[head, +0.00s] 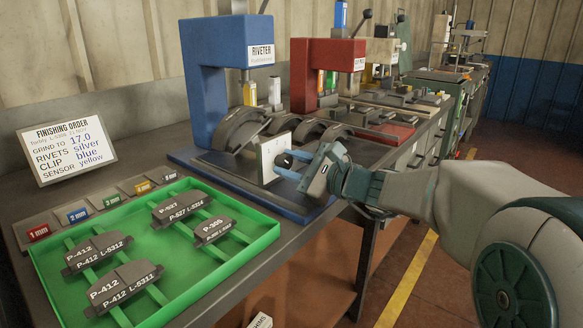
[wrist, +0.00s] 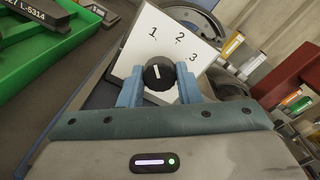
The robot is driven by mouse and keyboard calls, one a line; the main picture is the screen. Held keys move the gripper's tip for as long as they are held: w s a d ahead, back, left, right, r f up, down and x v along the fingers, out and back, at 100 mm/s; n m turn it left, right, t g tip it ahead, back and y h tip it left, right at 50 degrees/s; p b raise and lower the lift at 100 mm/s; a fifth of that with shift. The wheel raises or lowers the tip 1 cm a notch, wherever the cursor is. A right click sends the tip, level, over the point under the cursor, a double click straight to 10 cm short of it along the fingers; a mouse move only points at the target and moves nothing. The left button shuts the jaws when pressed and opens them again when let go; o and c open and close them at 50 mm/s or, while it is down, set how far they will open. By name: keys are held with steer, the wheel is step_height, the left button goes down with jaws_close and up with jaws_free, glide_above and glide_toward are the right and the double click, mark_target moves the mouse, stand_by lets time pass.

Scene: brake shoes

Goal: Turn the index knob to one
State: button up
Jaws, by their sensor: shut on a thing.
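The index knob (wrist: 159,74) is round and black with a short white pointer line. It sits on a white plate (wrist: 135,53) marked 1, 2 and 3. In the wrist view the pointer line is turned up, roughly toward the 1. In the head view the knob (head: 284,160) shows dark at the right edge of the white plate (head: 270,155), partly hidden by my fingers. My gripper (head: 291,167) is shut on the knob, one blue finger on each side of it, as the wrist view of the gripper (wrist: 160,84) also shows.
The blue riveter (head: 228,75) stands behind the plate, with a red press (head: 325,70) beyond it. A green tray (head: 215,262) with several labelled brake shoes lies at left. An order sign (head: 68,150) and coloured bins (head: 78,215) stand behind it. Floor is open at right.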

steer(key=o, duration=1)
steer(key=shift+c, duration=0.2)
steer(key=p+v, duration=0.2)
steer(key=v, duration=1.1)
steer(key=shift+s+d, duration=0.2)
steer(key=shift+d, duration=0.15)
steer(key=shift+r, duration=0.1)
